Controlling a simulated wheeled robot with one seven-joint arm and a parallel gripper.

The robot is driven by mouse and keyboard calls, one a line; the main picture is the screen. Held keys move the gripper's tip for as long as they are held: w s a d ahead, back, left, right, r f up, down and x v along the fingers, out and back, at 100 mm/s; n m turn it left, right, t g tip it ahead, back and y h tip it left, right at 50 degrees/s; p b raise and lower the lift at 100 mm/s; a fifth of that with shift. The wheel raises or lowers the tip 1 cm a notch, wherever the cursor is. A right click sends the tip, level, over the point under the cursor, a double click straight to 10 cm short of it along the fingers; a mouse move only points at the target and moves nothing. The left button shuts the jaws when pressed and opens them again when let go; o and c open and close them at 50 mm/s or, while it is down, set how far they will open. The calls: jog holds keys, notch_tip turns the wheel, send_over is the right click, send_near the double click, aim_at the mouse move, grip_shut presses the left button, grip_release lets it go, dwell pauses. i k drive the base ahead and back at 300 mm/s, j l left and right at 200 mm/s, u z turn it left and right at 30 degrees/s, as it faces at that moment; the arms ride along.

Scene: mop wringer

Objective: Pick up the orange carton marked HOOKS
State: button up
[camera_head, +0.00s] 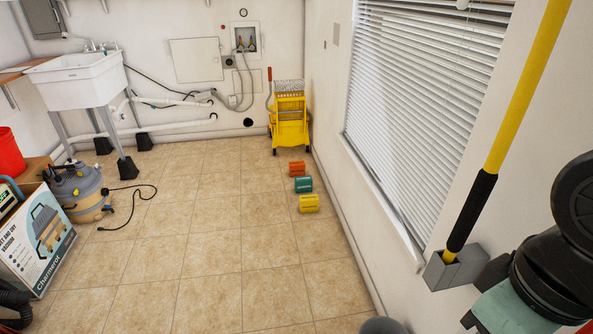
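The small orange carton (297,169) stands on the tiled floor near the right wall, in front of the yellow mop wringer. Its marking is too small to read. A teal carton (303,185) is just in front of it, and a yellow carton (309,203) is in front of that. Small gaps show between the three. Part of my arm, black and pale teal, shows at the lower right edge, far from the cartons. I cannot make out my gripper's fingers. No part of my arm touches the cartons.
A yellow mop wringer (290,120) stands behind the cartons. A yellow pole (520,95) with a black grip ends at a grey bracket (453,270) at right. A vacuum (80,190) with its cord and a printed box (35,240) stand left. The middle floor is clear.

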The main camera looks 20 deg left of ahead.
aim_at(295, 168)
jog(key=k, duration=0.55)
jog(key=j+u, duration=0.1)
jog(key=u, duration=1.15)
jog(key=i+l, duration=0.15)
jog(key=i, duration=0.4)
jog(key=i+l, duration=0.15)
jog(key=i, duration=0.4)
jog(key=i+l+u, duration=0.1)
jog(key=i, duration=0.4)
jog(key=i+l, duration=0.1)
jog(key=i, duration=3.95)
jog(key=i+z, duration=0.25)
jog(key=z, duration=0.15)
jog(key=i+j+z, duration=0.1)
jog(key=i+z, duration=0.15)
jog(key=z, duration=0.15)
jog(key=i+j+z, duration=0.2)
jog(key=z, duration=1.15)
